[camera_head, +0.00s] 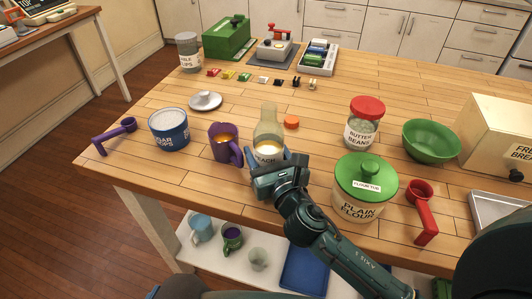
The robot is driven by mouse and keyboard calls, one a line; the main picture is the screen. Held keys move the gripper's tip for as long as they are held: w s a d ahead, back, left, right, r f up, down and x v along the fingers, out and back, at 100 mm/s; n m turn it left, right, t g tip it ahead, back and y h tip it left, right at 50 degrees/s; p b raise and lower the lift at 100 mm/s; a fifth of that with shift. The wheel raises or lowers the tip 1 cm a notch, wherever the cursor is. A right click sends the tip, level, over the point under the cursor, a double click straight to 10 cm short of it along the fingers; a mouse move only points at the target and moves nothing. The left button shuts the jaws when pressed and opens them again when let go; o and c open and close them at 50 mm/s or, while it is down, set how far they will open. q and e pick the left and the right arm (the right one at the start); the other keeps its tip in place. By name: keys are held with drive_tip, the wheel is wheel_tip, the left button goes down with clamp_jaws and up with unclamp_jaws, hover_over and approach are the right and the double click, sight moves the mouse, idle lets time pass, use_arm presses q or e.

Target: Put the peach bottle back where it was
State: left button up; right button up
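The peach bottle (267,128) is a clear, narrow-necked bottle with pale liquid low inside and a partly hidden label reading "...EACH". It is upright near the middle of the wooden table; I cannot tell whether its base touches the top. My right gripper (270,160) has its fingers on either side of the bottle's lower part and appears shut on it, hiding the base. An orange cap (291,122) lies just behind and right of the bottle. A purple mug (222,149) with amber liquid stands just left of it. My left gripper is not in view.
A flour jar (362,190), red scoop (421,212), butter beans jar (362,125) and green bowl (431,142) are right. A metal lid (205,101) lies behind the mug. Bare wood lies behind the bottle.

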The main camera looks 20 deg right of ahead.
drive_tip(key=shift+f, duration=0.1)
drive_tip(key=o, duration=1)
drive_tip(key=s, duration=0.3)
drive_tip(key=s+b, duration=0.1)
drive_tip(key=s, duration=0.3)
drive_tip(key=s+d, duration=0.1)
drive_tip(key=s, duration=0.3)
drive_tip(key=shift+b, duration=0.35)
drive_tip(key=shift+s, duration=0.5)
